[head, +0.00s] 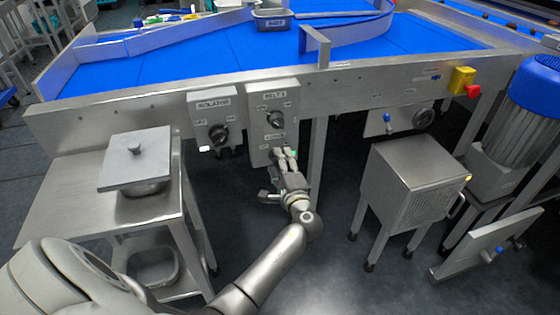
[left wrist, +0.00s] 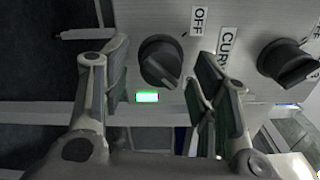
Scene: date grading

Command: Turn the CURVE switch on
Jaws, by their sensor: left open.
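The CURVE switch is a round black knob (left wrist: 160,62) on a grey panel, under the sideways CURVE label (left wrist: 226,50). An OFF label (left wrist: 198,20) is beside it, and its pointer faces the lower right in the left wrist view. A small green lamp (left wrist: 147,97) is lit next to the knob. My left gripper (left wrist: 165,85) is open, its fingers either side of the knob; I cannot tell whether they touch it. In the head view my left gripper (head: 284,158) covers most of this switch. My right gripper is not in view.
The BELTS knob (head: 275,119) is just above, and the ISOLATOR knob (head: 217,136) is on a separate box to the left. A steel table (head: 60,205) with a lidded pot (head: 140,160) stands left. A steel cabinet (head: 405,185) stands right, with open floor between.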

